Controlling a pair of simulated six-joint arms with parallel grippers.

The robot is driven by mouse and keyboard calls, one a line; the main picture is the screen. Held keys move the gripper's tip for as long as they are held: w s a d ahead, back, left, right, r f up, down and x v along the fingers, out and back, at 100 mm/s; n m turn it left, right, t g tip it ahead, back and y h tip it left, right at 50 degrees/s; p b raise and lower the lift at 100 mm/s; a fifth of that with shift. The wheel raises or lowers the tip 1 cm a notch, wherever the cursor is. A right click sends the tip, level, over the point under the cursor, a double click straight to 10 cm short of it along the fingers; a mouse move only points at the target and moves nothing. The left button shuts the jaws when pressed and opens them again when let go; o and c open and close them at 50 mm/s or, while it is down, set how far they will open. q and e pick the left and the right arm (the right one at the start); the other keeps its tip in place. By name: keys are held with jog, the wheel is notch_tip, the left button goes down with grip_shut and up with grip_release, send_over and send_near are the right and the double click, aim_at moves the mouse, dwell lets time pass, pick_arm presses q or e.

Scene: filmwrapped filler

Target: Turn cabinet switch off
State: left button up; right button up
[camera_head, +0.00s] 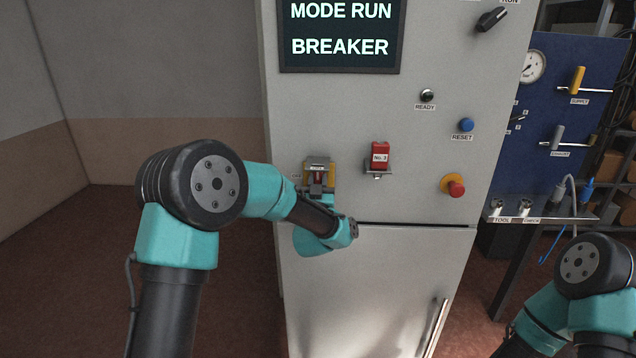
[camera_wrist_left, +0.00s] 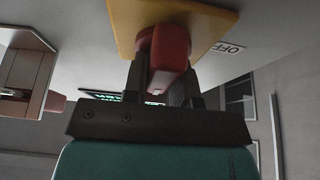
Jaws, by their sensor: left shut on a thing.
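My left gripper (camera_head: 318,183) is up against this plate and hides most of the switch. In the left wrist view, the red switch handle (camera_wrist_left: 171,50) stands out from the yellow plate (camera_wrist_left: 205,20). The gripper is shut on this handle, with a finger on each side. An OFF label (camera_wrist_left: 229,48) is beside the plate. My right arm shows at the lower right, but its gripper is out of view.
The cabinet display (camera_head: 340,35) reads MODE RUN, BREAKER. A red emergency knob (camera_head: 455,188), a blue RESET button (camera_head: 466,124) and a black rotary knob (camera_head: 491,19) are on the same front. A blue panel (camera_head: 560,105) stands at right. Open floor is at left.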

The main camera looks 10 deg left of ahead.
pick_arm(q)
jog(key=shift+n, duration=0.5)
jog(key=n+y, duration=0.1)
jog(key=n, duration=0.2)
jog(key=n+g+y, duration=0.1)
jog(key=n+y, duration=0.1)
jog(key=n, duration=0.1)
jog(key=shift+y, duration=0.3)
jog(key=n+g+y, duration=0.1)
jog(key=n, duration=0.2)
jog(key=n+g+y, duration=0.1)
jog(key=n, duration=0.2)
jog(key=shift+a, duration=0.1)
jog(key=n+g, duration=0.1)
jog(key=n, duration=0.1)
jog(key=n+g, duration=0.1)
jog(key=n, duration=0.2)
jog(key=shift+f+y, duration=0.1)
jog(key=shift+y, duration=0.3)
jog(key=n+g, duration=0.2)
jog(key=n, duration=0.2)
jog(key=shift+f, duration=0.1)
jog(key=shift+n+h, duration=0.3)
jog(key=o, duration=0.9)
